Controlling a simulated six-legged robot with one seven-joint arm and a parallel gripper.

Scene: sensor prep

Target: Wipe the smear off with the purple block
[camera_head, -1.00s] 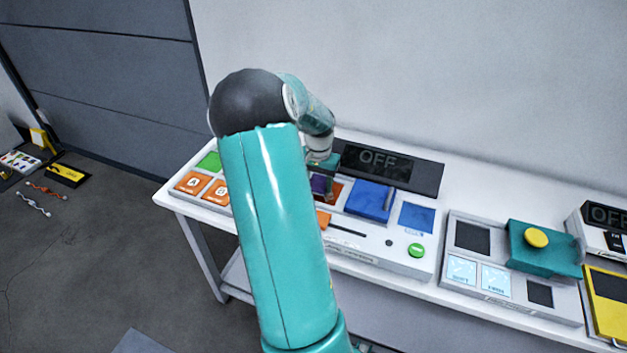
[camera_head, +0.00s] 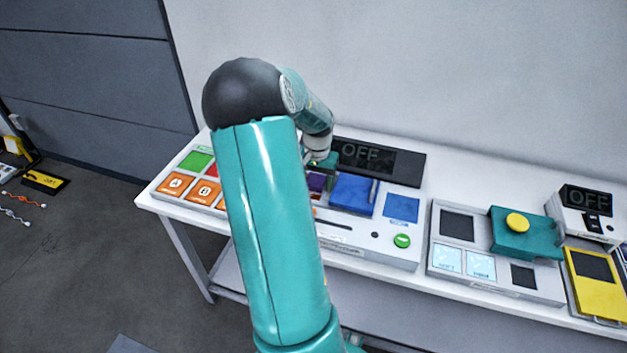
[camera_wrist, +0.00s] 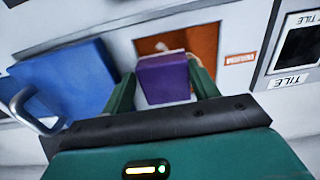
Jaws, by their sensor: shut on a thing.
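The purple block (camera_wrist: 165,78) sits between the fingers of my gripper (camera_wrist: 163,88), which is shut on it. In the wrist view, an orange tile (camera_wrist: 204,45) lies beyond the block, its lower part hidden by the block and fingers. A small pale smear (camera_wrist: 170,50) shows on the tile just above the block's top edge. I cannot tell whether the block touches the tile. In the head view, the purple block (camera_head: 316,182) shows small beside my arm, under my gripper (camera_head: 318,165).
A blue block with a handle (camera_head: 353,193) stands right of the purple block; its metal handle (camera_wrist: 30,108) shows at left in the wrist view. A dark OFF display (camera_head: 375,160) stands behind. A teal fixture with a yellow knob (camera_head: 518,224) is farther right on the white bench (camera_head: 500,160).

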